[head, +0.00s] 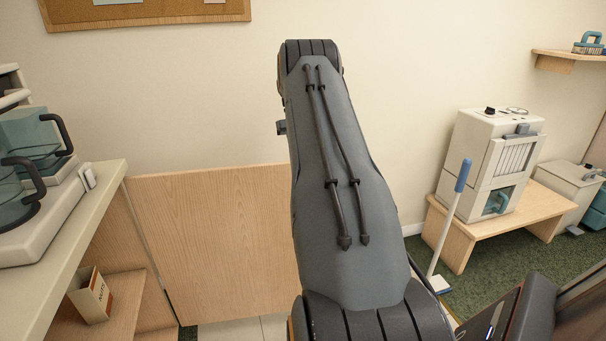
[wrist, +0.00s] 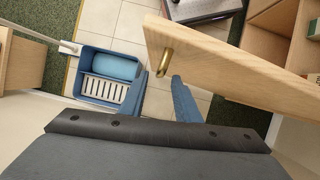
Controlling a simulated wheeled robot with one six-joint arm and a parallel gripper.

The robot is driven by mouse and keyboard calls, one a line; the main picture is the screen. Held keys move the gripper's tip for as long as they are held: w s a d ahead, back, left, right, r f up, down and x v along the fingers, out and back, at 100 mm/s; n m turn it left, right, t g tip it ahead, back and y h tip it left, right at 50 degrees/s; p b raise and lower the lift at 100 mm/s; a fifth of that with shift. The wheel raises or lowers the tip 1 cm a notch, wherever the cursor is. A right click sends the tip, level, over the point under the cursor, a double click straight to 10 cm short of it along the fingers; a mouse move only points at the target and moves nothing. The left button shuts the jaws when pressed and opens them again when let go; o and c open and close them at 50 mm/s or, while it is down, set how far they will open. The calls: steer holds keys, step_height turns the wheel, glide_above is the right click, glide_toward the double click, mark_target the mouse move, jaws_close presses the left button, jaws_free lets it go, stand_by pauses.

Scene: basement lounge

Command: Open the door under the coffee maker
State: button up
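The coffee maker (head: 40,200) stands on the counter (head: 85,205) at the left of the head view. The cabinet under it is open, and its pale wood door (head: 215,240) is swung far out to the right. In the wrist view the door (wrist: 230,55) crosses the upper right, with a brass handle (wrist: 165,62) near its free end. My gripper (wrist: 161,77) is open, its two blue fingers apart and empty. The handle shows just beyond and between the fingertips; I cannot tell how far off it is. My arm hides the gripper in the head view.
A box (head: 92,296) stands on the cabinet's inner shelf. A blue bin (wrist: 84,95) with a blue roll is on the tiled floor. A low bench (head: 500,220) with a white appliance (head: 490,165) stands right. A blue-handled brush (head: 452,205) leans near it.

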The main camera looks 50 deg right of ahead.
steer(key=shift+v, duration=1.5)
steer(key=shift+r, duration=0.1)
